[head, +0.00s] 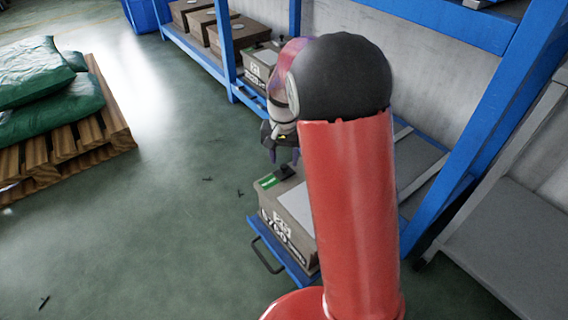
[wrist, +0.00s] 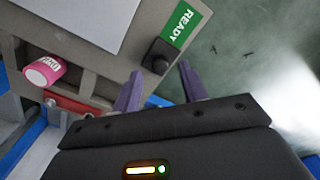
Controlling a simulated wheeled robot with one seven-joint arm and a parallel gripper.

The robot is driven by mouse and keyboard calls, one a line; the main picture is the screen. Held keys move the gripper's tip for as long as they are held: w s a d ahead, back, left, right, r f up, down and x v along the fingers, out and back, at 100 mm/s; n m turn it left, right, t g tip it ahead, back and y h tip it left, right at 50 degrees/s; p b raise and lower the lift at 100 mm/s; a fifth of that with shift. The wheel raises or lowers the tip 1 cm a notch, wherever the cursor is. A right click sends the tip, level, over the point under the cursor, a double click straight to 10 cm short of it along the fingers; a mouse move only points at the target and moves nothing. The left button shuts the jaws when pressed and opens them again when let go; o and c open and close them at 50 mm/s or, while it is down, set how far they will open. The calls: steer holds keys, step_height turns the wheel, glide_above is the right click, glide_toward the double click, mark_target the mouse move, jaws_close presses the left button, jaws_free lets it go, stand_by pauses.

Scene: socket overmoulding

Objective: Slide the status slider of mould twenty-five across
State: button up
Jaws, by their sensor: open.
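A grey-brown mould box (head: 292,212) stands on a blue pull-out shelf at the bottom of the rack. White markings are on its front, but I cannot read the number surely. On its top is the status slider, a black knob (wrist: 157,57) beside a green strip reading READY (wrist: 181,22). The green strip (head: 271,180) also shows in the head view. My gripper (head: 284,156) is just above the slider, pointing down. In the wrist view, its two purple fingers (wrist: 160,74) are apart with nothing between them, and the knob is just ahead of the gap.
A pink cylinder (wrist: 45,71) and a red part sit at the box's side. Blue rack posts (head: 226,45) and another box (head: 262,62) stand behind. A wooden pallet (head: 65,145) with green sacks is at the left. The floor between is mostly clear.

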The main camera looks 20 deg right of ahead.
steer(key=shift+f, duration=1.1)
steer(key=shift+c, duration=0.3)
jaws_close()
